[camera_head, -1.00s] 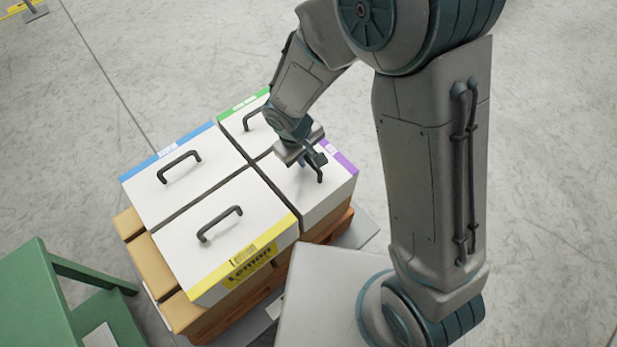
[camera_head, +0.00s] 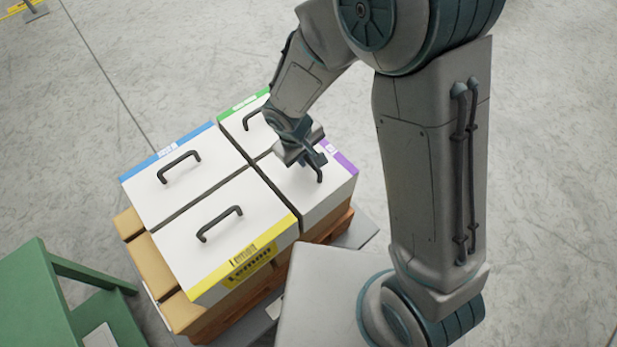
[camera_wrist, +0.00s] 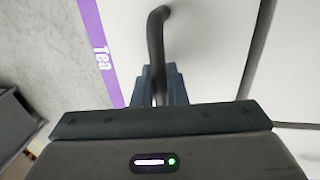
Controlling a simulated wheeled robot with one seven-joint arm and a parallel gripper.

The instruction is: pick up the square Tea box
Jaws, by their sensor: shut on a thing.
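The Tea box (camera_head: 327,194) is white with a purple edge band and sits at the right corner of the group of boxes. In the wrist view its purple band (camera_wrist: 97,45) reads "Tea", and its dark handle (camera_wrist: 157,45) runs between my fingers. My gripper (camera_head: 314,166) is over the top of this box and shut on its handle. It also shows in the wrist view (camera_wrist: 159,85), with one finger on each side of the handle. The box appears level with the boxes beside it; I cannot tell whether it is clear of its support.
A yellow-banded Lemon box (camera_head: 213,257), a blue-banded box (camera_head: 150,197) and a green-banded box (camera_head: 232,121) stand close against it. Brown cartons (camera_head: 180,312) are beneath. A green stand (camera_head: 35,290) is at lower left. Open floor lies behind.

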